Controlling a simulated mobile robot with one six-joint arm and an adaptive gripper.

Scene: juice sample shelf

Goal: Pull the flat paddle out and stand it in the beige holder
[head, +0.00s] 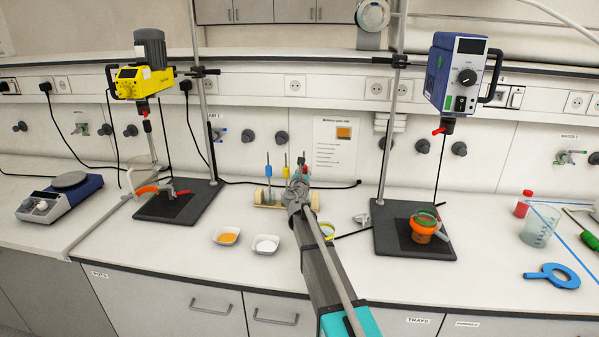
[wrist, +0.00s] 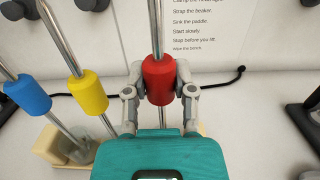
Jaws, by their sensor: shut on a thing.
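My gripper (head: 299,190) is at the middle of the bench, above the beige holder (head: 258,197). In the wrist view my gripper (wrist: 160,85) is shut on a red collar (wrist: 158,80) around an upright metal rod. The red collar also shows in the head view (head: 304,170). Beside it to the left stand rods with a yellow collar (wrist: 88,95) and a blue collar (wrist: 28,98), which lean in the wrist view. The holder's beige end (wrist: 60,145) shows at lower left. The rods' lower ends are mostly hidden, so I cannot tell which one is the flat paddle.
Two white dishes (head: 226,237) (head: 265,245) sit in front of the holder.

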